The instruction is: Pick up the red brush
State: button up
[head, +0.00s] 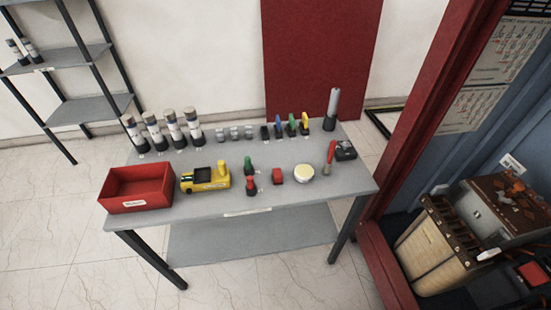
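A slim red upright thing, which looks like the red brush (330,154), stands at the right side of the grey table, tilted slightly. Its lower end is dark and too small to make out clearly. It stands just left of a dark boxy item (345,150). My gripper is not in view.
White bottles and coloured tools line the back. A red-framed cabinet stands right.

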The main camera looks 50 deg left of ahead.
aim_at(332, 147)
jog(key=u, duration=2.95)
jog(key=k, duration=1.1)
jog(key=z, duration=0.9)
jog(key=i, duration=0.95)
